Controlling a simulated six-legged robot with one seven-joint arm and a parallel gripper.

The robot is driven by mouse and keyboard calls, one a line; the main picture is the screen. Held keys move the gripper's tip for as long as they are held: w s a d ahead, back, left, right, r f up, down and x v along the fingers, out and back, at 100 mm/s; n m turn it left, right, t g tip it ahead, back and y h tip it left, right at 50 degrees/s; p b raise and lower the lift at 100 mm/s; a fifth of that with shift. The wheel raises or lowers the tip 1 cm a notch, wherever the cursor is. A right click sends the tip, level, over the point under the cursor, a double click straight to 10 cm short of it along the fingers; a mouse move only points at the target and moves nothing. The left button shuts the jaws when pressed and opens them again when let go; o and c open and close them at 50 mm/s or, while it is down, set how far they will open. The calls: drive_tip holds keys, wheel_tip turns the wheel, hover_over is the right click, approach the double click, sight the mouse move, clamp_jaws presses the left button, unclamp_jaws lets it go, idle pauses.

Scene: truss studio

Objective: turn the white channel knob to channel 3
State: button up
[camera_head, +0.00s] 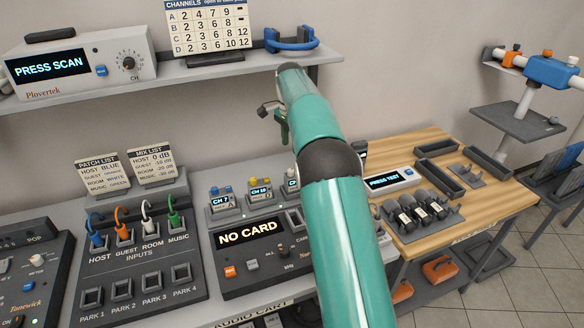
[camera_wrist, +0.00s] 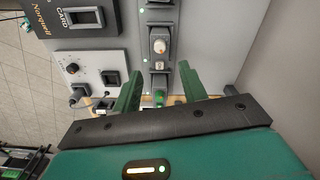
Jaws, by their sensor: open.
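In the wrist view, a small whitish knob with an orange tint (camera_wrist: 160,46) sits on a narrow dark strip of units. It may be the white channel knob, but its markings are too small to read. My gripper (camera_wrist: 160,84) is open, its two green fingers apart and nothing held between them. The knob shows just beyond the fingertips, between them. A small green part (camera_wrist: 159,97) shows between the fingers. Small channel units reading CH 7 (camera_head: 222,203) and CH 10 (camera_head: 262,194) stand left of the arm.
The NO CARD console (camera_head: 247,233) stands in front of the channel units. A scanner with a dark CH knob (camera_head: 128,63) and a CHANNELS card (camera_head: 209,27) are on the upper shelf (camera_head: 180,70). A patch panel (camera_head: 137,262) lies left. A wooden table (camera_head: 440,195) stands right.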

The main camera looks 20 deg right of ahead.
sight(290, 170)
wheel_tip(290, 170, down, 10)
drive_tip(key=shift+a+f, duration=0.1)
drive_tip(key=shift+c, duration=0.2)
clamp_jaws()
